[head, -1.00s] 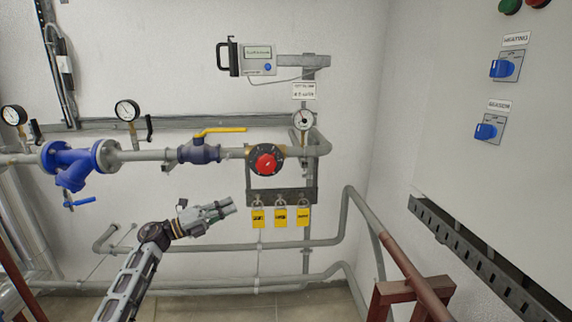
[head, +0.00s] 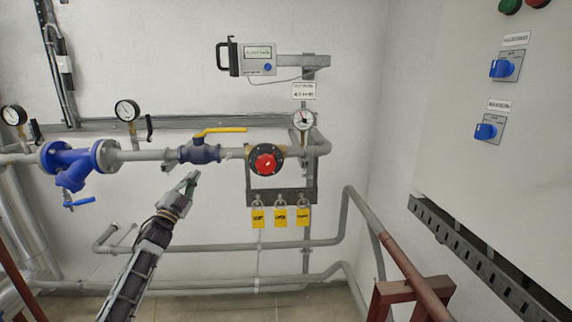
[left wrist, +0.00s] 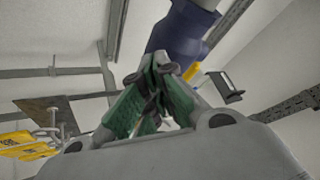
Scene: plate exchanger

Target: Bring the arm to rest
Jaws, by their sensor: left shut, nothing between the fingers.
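My left gripper (head: 191,180) is in the head view, left of the middle, pointing up and slightly right. It is shut and holds nothing. It appears just below the blue ball valve (head: 199,153) with the yellow lever; I see no contact. In the left wrist view its green-padded fingers (left wrist: 157,77) meet at the tips. The blue valve body (left wrist: 180,37) shows behind and above them there. My right gripper is not in view.
A grey pipe carries a blue strainer (head: 72,163) and a red round valve (head: 266,161). Several yellow padlocks (head: 280,217) hang from a bracket. A grey cabinet (head: 480,180) stands at the right. A red-brown frame (head: 410,291) is at the lower right. Lower pipes cross behind my arm.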

